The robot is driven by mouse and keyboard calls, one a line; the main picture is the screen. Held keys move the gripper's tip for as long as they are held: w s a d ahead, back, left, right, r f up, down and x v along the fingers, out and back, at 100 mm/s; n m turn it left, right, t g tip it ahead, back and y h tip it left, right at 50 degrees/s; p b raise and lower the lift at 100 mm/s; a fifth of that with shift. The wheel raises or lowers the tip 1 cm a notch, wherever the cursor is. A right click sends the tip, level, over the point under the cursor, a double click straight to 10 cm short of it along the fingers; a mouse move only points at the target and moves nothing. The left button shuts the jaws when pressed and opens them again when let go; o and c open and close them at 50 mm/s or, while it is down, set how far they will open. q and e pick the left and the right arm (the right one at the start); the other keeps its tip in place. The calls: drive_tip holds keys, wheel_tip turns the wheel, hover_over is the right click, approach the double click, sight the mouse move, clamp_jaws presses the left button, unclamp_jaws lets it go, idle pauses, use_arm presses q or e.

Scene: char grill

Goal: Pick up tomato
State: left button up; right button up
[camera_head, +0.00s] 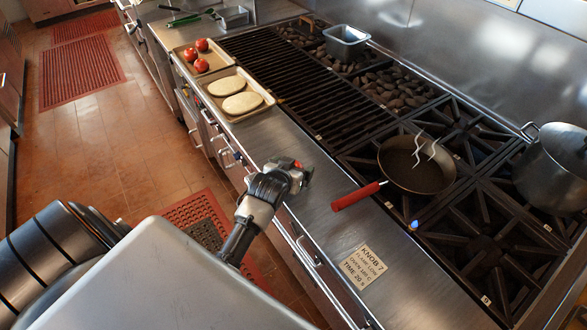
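Three red tomatoes, the front one (201,65), the left one (190,54) and the back one (201,45), sit in a beige tray (217,54) on the steel counter. My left gripper (300,175) is over the counter's front edge, nearer to me than the tray and well apart from the tomatoes. A small red patch shows at its top; I cannot tell whether it is part of the gripper. Its fingers are too small and foreshortened to tell open from shut. My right gripper is not in view.
A second tray (262,105) with two pale flat rounds lies between my gripper and the tomatoes. A pan (415,175) with a red handle sits on a burner at right. A pot (555,165) stands farther right.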

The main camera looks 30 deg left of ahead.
use_arm(q)
drive_tip(key=shift+w+f, duration=0.2)
drive_tip(key=shift+w, duration=0.1)
drive_tip(key=c, duration=0.9)
drive_tip(key=shift+c, duration=0.6)
drive_tip(key=shift+r, duration=0.15)
